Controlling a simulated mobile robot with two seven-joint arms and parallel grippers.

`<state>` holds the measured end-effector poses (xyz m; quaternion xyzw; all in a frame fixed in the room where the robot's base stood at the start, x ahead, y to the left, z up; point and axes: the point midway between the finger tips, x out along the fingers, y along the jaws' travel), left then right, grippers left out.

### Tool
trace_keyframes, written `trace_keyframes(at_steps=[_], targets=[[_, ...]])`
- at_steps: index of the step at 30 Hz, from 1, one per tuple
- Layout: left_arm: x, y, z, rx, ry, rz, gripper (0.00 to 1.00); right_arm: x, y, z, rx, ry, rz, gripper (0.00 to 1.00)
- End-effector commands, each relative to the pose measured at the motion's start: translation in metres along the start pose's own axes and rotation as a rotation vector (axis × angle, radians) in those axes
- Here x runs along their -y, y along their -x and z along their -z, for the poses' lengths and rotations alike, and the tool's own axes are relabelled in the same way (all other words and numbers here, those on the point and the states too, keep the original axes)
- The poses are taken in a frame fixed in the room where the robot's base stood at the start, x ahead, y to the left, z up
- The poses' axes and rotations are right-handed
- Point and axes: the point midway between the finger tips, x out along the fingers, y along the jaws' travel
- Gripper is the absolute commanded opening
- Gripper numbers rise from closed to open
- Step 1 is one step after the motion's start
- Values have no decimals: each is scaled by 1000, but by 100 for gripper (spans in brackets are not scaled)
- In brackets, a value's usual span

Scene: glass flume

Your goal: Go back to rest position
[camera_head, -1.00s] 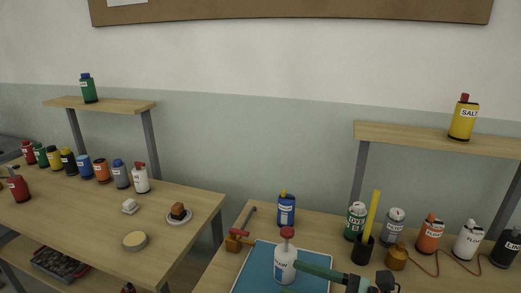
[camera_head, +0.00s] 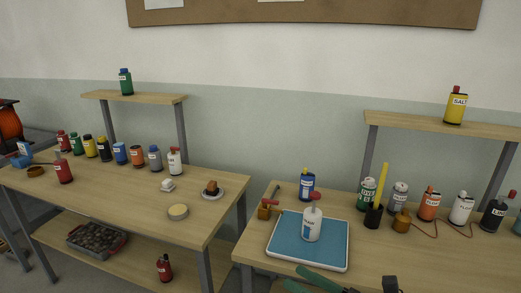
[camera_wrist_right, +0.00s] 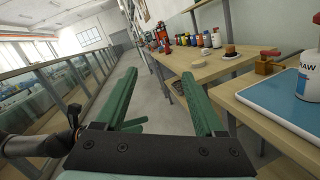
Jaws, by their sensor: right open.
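My right gripper (camera_head: 294,276) shows at the bottom edge of the head view, in front of the right table. Its two green fingers are apart and empty in the right wrist view (camera_wrist_right: 158,74). A white bottle with a red cap (camera_head: 312,226) stands upright on a blue tray with a white rim (camera_head: 284,254). The gripper is apart from the bottle, nearer to me than the tray. In the wrist view the bottle (camera_wrist_right: 308,88) and tray (camera_wrist_right: 262,96) are to the right of the fingers. My left gripper is not seen.
The right table (camera_head: 400,262) holds a blue bottle (camera_head: 307,184), a dark cup with a yellow stick (camera_head: 374,217) and several bottles. The left table (camera_head: 130,195) holds several bottles, a round tin and a plate. An aisle floor (camera_wrist_right: 150,105) lies open beyond the fingers.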

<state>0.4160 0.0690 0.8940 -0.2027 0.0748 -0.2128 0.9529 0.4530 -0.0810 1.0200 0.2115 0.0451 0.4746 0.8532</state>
Motion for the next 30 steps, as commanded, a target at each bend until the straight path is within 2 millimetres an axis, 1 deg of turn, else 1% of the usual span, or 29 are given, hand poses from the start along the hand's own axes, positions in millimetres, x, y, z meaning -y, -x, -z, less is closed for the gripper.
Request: trace_keyframes(at_steps=[1, 2, 3, 5, 6, 8, 9, 11, 12, 13, 14, 15, 16, 18, 21, 24, 27, 30], targets=[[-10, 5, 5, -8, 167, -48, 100, 5, 5, 4, 58, -167, 47, 71], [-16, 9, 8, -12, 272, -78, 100, 10, 8, 7, 95, -272, 77, 71], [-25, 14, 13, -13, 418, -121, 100, 16, 14, 11, 146, -417, 118, 71], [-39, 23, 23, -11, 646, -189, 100, 27, 24, 22, 227, -645, 183, 71], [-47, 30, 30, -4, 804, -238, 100, 36, 33, 31, 285, -801, 230, 71], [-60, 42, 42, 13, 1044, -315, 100, 47, 49, 50, 377, -1042, 303, 71], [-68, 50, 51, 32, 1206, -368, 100, 55, 61, 65, 443, -1203, 354, 71], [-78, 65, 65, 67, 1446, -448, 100, 63, 80, 92, 547, -1441, 433, 71], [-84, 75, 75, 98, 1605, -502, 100, 66, 94, 112, 621, -1597, 486, 71], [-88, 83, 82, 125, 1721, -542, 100, 68, 105, 128, 680, -1713, 527, 71], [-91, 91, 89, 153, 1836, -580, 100, 68, 116, 144, 738, -1822, 568, 71], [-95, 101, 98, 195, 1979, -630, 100, 66, 130, 166, 817, -1961, 620, 71], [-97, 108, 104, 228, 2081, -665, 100, 63, 140, 181, 876, -2058, 658, 71], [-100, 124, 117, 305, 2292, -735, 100, 54, 161, 215, 1009, -2254, 739, 71], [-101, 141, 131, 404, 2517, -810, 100, 37, 182, 250, 1168, -2454, 828, 71], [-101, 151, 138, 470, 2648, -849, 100, 26, 194, 271, 1269, -2566, 879, 71], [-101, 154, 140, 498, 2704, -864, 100, 20, 198, 279, 1312, -2612, 901, 71], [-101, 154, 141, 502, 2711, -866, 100, 20, 199, 280, 1317, -2617, 903, 71]])
